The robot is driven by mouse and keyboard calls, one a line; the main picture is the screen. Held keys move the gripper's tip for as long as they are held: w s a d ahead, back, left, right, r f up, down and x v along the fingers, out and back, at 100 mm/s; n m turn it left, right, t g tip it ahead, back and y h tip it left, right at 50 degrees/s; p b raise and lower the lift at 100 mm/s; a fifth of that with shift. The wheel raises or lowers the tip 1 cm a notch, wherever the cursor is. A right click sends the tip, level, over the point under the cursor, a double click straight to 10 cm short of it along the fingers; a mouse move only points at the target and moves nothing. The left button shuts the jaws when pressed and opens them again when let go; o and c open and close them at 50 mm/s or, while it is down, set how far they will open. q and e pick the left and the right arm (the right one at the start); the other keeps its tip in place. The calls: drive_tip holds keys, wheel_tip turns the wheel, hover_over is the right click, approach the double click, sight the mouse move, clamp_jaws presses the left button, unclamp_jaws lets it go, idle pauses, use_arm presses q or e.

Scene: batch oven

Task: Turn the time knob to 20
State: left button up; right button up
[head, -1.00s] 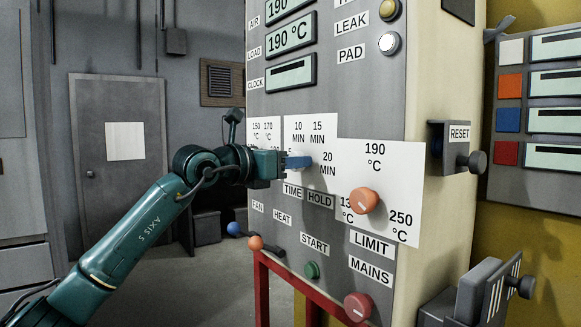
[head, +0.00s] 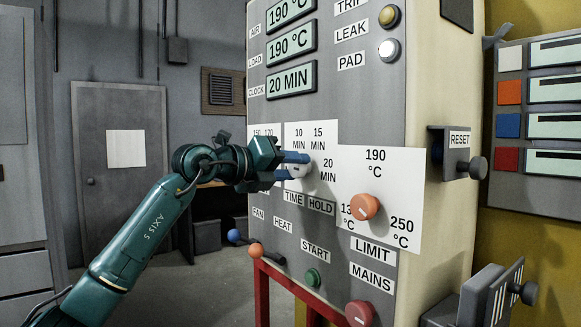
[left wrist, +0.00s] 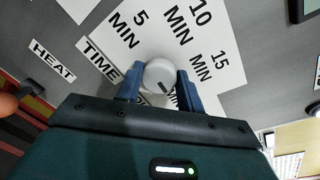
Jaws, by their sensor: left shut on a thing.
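The time knob (head: 299,171) is a round pale knob on the white scale plate marked 5, 10, 15 and 20 MIN. In the left wrist view the knob (left wrist: 159,72) sits between the two blue fingers, and its dark pointer line slants to the lower right. My left gripper (head: 294,166) is shut on the knob, its fingers on opposite sides. The clock display (head: 291,79) reads 20 MIN. In the left wrist view the 20 MIN mark is mostly hidden by a finger. My right gripper is not in view.
The orange limit knob (head: 365,207) is to the lower right. Below are the green start button (head: 312,277) and the red mains knob (head: 359,313). Fan and heat levers with blue (head: 234,236) and orange (head: 256,250) balls stick out beneath my left gripper.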

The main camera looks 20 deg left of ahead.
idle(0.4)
use_arm(q)
drive_tip(key=o, duration=1)
drive_tip(key=shift+s+a, duration=0.1)
drive_tip(key=shift+a, duration=0.05)
drive_tip(key=b+v, duration=0.3)
drive_tip(key=v, duration=0.9)
drive_tip(key=shift+s+a+r+b, duration=0.15)
drive_tip(key=shift+s+b, duration=0.15)
drive_tip(key=shift+s, duration=0.05)
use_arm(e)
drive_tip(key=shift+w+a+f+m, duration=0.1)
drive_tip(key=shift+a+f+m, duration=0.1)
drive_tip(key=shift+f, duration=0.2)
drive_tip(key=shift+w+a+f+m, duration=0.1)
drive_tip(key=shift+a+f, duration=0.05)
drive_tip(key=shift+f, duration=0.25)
